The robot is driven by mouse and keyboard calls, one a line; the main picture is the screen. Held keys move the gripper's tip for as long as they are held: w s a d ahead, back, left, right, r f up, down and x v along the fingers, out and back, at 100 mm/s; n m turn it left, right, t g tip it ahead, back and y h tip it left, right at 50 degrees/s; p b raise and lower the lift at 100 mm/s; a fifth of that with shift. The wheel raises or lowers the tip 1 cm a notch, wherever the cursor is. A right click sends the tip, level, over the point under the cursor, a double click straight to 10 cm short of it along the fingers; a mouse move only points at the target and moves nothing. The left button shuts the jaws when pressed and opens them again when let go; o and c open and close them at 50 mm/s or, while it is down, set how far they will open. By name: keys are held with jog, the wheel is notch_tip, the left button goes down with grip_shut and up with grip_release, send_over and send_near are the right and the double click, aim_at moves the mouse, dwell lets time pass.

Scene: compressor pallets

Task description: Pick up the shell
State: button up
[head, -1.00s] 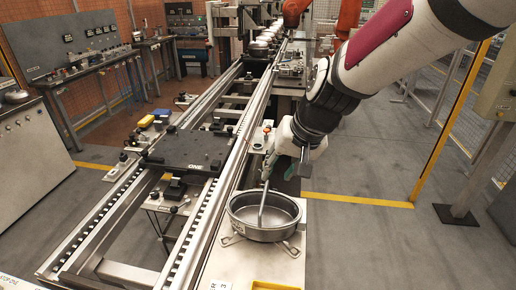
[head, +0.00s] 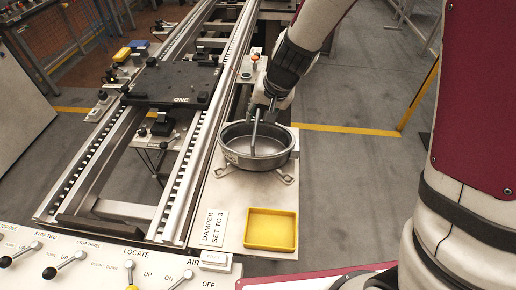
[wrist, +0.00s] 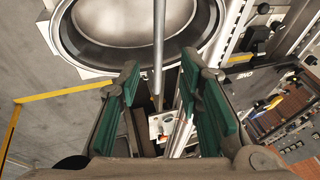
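The shell (head: 233,157) is a round, open, grey metal pan. It stands on a wire-footed support on the pale bench beside the rails. A thin grey rod (head: 254,135) rises from within its outline toward my gripper (head: 267,108), which is over its far side. In the wrist view the shell (wrist: 85,58) fills the top, and the rod (wrist: 158,45) runs down between the green finger pads. My gripper (wrist: 160,78) is open, with wide gaps on both sides of the rod. Whether the rod is fixed to the shell is unclear.
A yellow tray (head: 270,246) and a damper sign (head: 213,228) lie on the bench in front of the shell. A black plate (head: 175,83) sits across the rails to the left. A lever panel (head: 80,255) runs along the near edge. Open floor lies to the right.

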aim_at(256, 124)
jog(key=shift+s+b+x, duration=0.2)
jog(key=shift+b+x, duration=0.05)
jog(key=shift+x, duration=1.1)
jog(key=shift+s+b+x, duration=0.2)
jog(key=shift+x, duration=1.2)
jog(key=shift+f, duration=0.1)
jog(key=shift+c, duration=0.3)
grip_shut()
